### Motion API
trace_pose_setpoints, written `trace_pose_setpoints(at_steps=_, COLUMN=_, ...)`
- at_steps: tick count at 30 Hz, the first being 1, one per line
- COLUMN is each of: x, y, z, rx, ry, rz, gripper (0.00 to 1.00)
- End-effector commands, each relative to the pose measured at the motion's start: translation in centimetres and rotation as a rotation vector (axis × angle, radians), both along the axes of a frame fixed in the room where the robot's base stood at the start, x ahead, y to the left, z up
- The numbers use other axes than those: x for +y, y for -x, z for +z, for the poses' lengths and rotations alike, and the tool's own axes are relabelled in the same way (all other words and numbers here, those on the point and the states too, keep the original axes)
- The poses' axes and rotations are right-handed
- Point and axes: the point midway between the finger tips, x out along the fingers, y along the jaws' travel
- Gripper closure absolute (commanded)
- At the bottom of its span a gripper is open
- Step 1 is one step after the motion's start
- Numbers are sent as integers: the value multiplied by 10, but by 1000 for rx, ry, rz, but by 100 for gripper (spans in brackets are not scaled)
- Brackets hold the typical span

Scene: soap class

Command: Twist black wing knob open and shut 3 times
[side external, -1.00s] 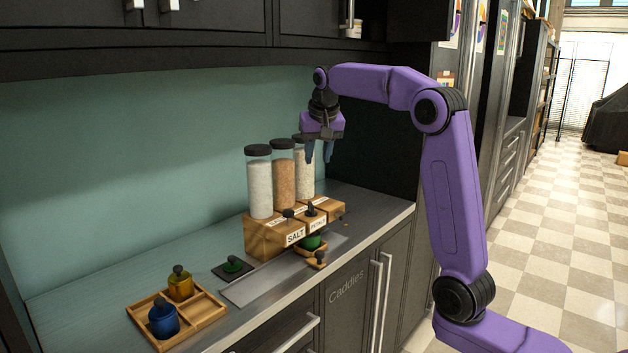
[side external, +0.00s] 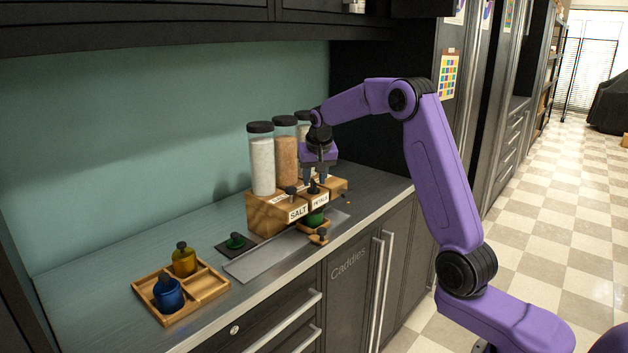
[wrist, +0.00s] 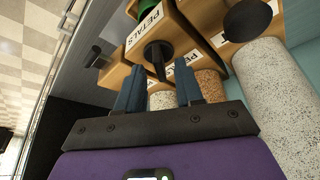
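A wooden dispenser block (side external: 266,213) stands on the counter, with a part labelled SALT and a part labelled PETALS. A black knob (side external: 313,187) tops the PETALS part; it shows dark in the wrist view (wrist: 157,53). A second black knob (side external: 290,190) tops the SALT part and shows round and dark in the wrist view (wrist: 248,20). My gripper (side external: 316,181) points down over the PETALS part. In the wrist view its blue-grey fingers (wrist: 160,76) are apart and empty. The PETALS knob lies just beyond the fingertips, roughly centred in the gap; I cannot tell whether they touch it.
Filled cylinders (side external: 262,160) with black lids stand behind the knobs, close to my gripper. A green container (side external: 315,219) sits under the PETALS part. A wooden tray (side external: 210,289) with blue and amber bottles is at front left.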

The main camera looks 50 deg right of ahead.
Motion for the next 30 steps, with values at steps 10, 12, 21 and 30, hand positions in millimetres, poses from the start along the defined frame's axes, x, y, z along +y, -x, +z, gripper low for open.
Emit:
trace_pose_setpoints(at_steps=10, x=-3, y=-4, z=-12, rx=-1, ry=1, rz=0, gripper=64)
trace_pose_setpoints(at_steps=12, x=-3, y=-4, z=-12, rx=-1, ry=1, rz=0, gripper=64)
trace_pose_setpoints(at_steps=21, x=-3, y=-4, z=-12, rx=0, ry=0, rz=1, gripper=100)
trace_pose_setpoints(at_steps=30, x=-3, y=-4, z=-11, rx=0, ry=0, rz=47, gripper=100)
